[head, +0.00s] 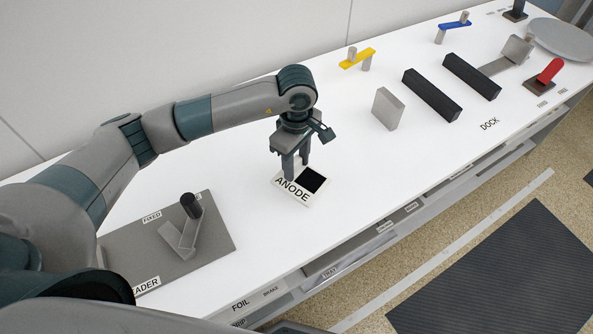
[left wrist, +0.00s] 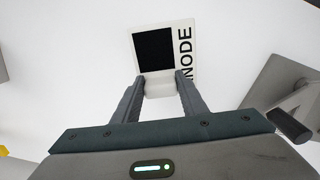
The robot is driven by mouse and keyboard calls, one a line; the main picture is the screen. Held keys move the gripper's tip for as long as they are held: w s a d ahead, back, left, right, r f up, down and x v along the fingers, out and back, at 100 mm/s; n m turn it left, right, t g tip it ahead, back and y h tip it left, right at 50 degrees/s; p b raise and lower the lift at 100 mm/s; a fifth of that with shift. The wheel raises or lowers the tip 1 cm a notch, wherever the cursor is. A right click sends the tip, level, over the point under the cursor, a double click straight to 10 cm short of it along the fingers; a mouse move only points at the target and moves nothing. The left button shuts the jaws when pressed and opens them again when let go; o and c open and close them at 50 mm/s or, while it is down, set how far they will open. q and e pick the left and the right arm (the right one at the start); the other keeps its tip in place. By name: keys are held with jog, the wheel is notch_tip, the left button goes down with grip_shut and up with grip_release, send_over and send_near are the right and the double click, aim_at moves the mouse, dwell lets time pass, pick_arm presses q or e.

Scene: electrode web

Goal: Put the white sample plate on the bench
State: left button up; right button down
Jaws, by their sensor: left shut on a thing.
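The white sample plate (head: 307,197) bears the word ANODE and a black square. It is at the white bench top (head: 240,230) in the middle of the head view; I cannot tell whether it touches the surface. My left gripper (head: 297,172) points down at it and is shut on its raised pale grip block. In the left wrist view the plate (left wrist: 188,28) shows beyond the two fingers (left wrist: 160,88), with the block between them. My right gripper is not in view.
A grey board (head: 130,255) with a lever and black knob stands at the left. Two black bars (head: 432,95) and a grey block (head: 388,108) stand to the right, near a yellow piece (head: 357,59). Bare bench surrounds the plate.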

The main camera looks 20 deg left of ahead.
aim_at(297, 172)
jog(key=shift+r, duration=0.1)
